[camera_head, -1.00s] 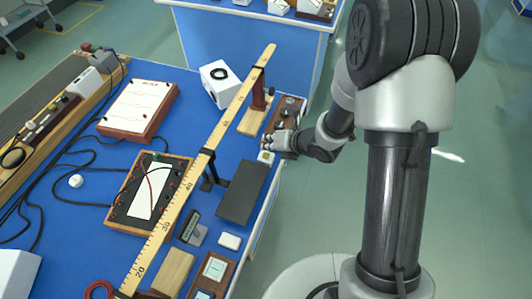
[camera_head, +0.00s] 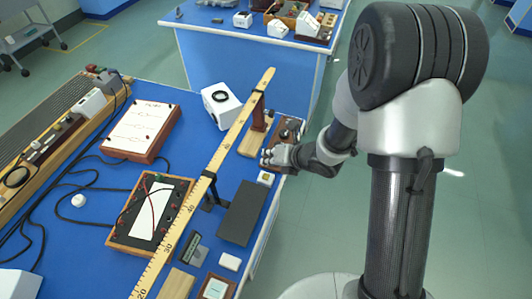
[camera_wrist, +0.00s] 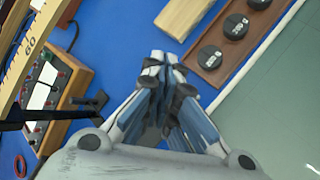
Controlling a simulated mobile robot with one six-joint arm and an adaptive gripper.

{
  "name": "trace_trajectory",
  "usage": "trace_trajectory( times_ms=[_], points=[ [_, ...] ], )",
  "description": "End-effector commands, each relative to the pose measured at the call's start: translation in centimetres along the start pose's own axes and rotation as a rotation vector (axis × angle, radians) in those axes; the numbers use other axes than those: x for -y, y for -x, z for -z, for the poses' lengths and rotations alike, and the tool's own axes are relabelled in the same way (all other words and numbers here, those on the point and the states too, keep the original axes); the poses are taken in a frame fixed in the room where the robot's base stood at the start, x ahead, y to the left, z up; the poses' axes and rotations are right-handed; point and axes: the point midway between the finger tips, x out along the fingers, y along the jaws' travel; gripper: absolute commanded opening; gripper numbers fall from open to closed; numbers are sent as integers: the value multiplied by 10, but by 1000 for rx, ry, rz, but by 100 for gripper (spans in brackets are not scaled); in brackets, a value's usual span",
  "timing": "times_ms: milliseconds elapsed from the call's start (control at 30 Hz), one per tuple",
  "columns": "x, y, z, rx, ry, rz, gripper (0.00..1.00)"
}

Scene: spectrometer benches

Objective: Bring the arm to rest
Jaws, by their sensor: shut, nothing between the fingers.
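My gripper (camera_wrist: 165,62) is shut and empty in the wrist view, its fingertips together above the blue bench top. In the head view my gripper (camera_head: 268,158) is at the right edge of the blue bench (camera_head: 90,262), close to a small wooden tray (camera_head: 294,127) of dark round weights. The wrist view shows the tray (camera_wrist: 252,42) to the right of the fingertips, with several labelled black weights in it. My arm reaches in from the right side of the head view.
A long yellow ruler (camera_head: 222,150) stands raised on supports beside my gripper. A white box (camera_head: 220,104), a dark plate (camera_head: 240,213) and a circuit box (camera_head: 150,214) are on the bench. Another blue bench (camera_head: 240,55) stands behind. Open floor lies to the right.

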Motion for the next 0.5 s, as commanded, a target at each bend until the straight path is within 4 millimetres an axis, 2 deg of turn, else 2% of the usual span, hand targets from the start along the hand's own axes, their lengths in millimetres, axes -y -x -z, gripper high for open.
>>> trace_trajectory(
  times_ms=[267,367,467,500],
  points=[
    [1,5,-7,13,-29,19,0],
    [7,25,-27,59,-145,87,0],
    [16,64,-54,150,-374,194,0],
    [20,85,-64,198,-491,237,0]
  ],
)
